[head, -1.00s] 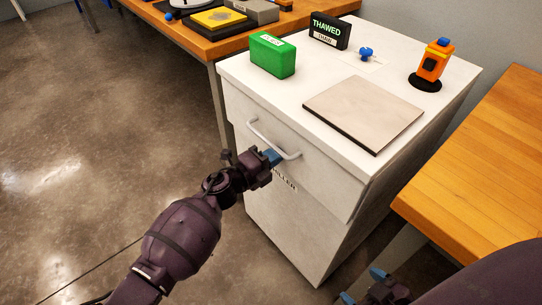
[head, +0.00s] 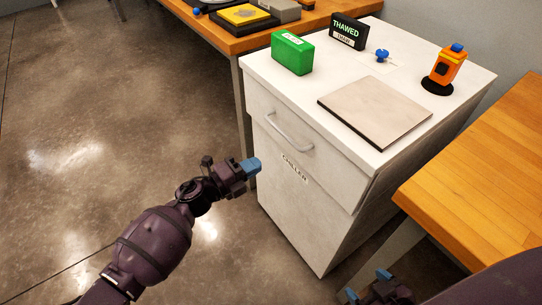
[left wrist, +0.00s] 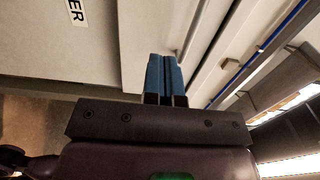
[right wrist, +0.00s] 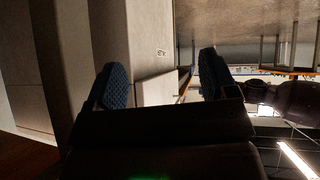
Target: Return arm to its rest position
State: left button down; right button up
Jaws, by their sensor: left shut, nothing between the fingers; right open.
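My left gripper (head: 250,166) is shut and empty, in front of and apart from the white chiller cabinet's (head: 310,210) front. Its blue fingers are pressed together in the left wrist view (left wrist: 165,78). The cabinet's upper drawer looks shut, and its bar handle (head: 290,132) is to the right of and above the left gripper. My right gripper (head: 365,286) is low at the bottom right of the head view. Its two blue fingers stand wide apart with nothing between them in the right wrist view (right wrist: 160,84).
On the cabinet top are a green box (head: 292,53), a black THAWED sign (head: 347,31), a small blue-knobbed item (head: 382,56), an orange device (head: 445,68) and a flat beige board (head: 375,110). A wooden table (head: 490,180) stands at right, another (head: 240,42) behind. The floor at left is clear.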

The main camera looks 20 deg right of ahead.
pick_arm(q)
jog(key=shift+v, duration=1.3)
pick_arm(e)
jog(key=shift+r, duration=0.15)
jog(key=shift+w, duration=0.1)
pick_arm(q)
jog(key=s+a+n+t+y+p, duration=0.3)
jog(key=s+a+n+t+y, duration=0.25)
jog(key=a+n, duration=0.5)
jog(key=s+a+n+t+y+p, duration=0.3)
jog(key=s+a+n+t+y, duration=0.3)
jog(key=a+n, duration=0.45)
jog(key=s+a+n+g+y+p, duration=0.2)
jog(key=s+a+n, duration=0.3)
jog(key=s+a, duration=0.3)
jog(key=s+a+n+g+y+p, duration=0.2)
jog(key=s+a+n, duration=0.4)
jog(key=s, duration=0.7)
jog(key=shift+s+a+r+g+y, duration=0.25)
jog(key=shift+a+g+y, duration=0.3)
jog(key=shift+a+y, duration=0.45)
pick_arm(e)
notch_tip(320, 180, up, 8)
jog(key=t, duration=0.1)
jog(key=shift+r+m, duration=0.25)
jog(key=shift+m, duration=0.05)
jog(key=shift+w+r+t, duration=0.3)
jog(key=shift+w+r, duration=0.1)
jog(key=shift+w, duration=0.2)
